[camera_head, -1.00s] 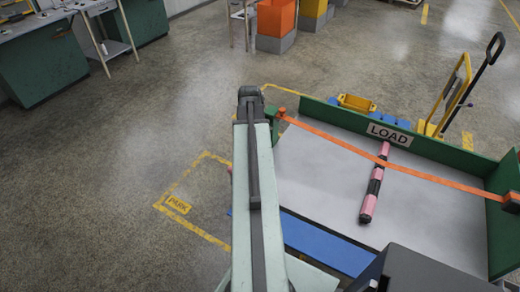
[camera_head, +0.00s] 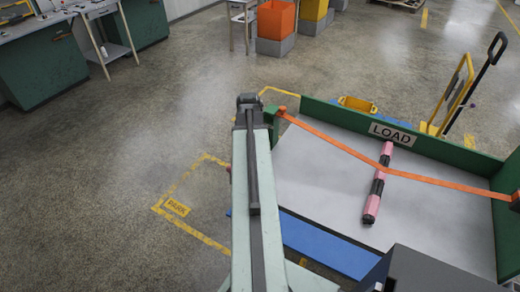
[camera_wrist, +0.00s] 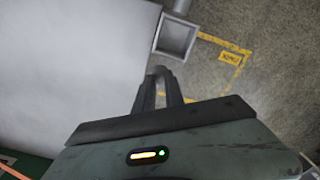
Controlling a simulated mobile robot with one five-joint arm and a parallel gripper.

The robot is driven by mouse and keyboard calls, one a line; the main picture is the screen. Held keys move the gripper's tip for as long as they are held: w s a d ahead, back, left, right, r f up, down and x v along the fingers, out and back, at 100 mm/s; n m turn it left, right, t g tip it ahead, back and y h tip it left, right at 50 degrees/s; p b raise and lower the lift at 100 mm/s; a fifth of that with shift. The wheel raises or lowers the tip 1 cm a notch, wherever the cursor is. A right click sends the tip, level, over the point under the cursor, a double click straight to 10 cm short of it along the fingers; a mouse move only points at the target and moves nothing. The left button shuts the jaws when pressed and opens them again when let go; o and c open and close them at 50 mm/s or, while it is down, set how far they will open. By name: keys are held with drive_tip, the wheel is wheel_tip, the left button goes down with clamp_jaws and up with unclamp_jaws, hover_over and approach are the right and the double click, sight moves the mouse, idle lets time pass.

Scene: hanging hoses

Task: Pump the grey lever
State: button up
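No grey lever can be made out with certainty in either view. My gripper is at the far end of my pale green arm, and its tip (camera_head: 248,100) is seen from behind in the head view, by the left corner of the load bed (camera_head: 330,200). In the wrist view, two dark fingers (camera_wrist: 159,72) come together at their tips, with nothing visible between them. A square grey metal fitting (camera_wrist: 177,38) with a hollow face lies beyond the fingertips, at the pale bed's edge. I cannot tell whether it belongs to a lever.
An orange strap (camera_head: 350,157) crosses the bed over a pink-and-black roll (camera_head: 374,195). Green walls (camera_head: 450,152) edge it. A yellow trolley (camera_head: 455,95) with a black handle stands behind. Left of my arm is open floor with yellow PARK markings (camera_head: 178,206).

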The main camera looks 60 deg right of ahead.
drive_tip(key=shift+f+b, duration=0.6)
drive_tip(key=shift+f, duration=0.25)
drive_tip(key=r+p, duration=0.5)
drive_tip(key=shift+d+r+p, duration=0.2)
drive_tip(key=shift+r+p, duration=0.2)
drive_tip(key=r+p, duration=0.1)
drive_tip(key=d+r+p, duration=0.2)
drive_tip(key=shift+r+p, duration=0.35)
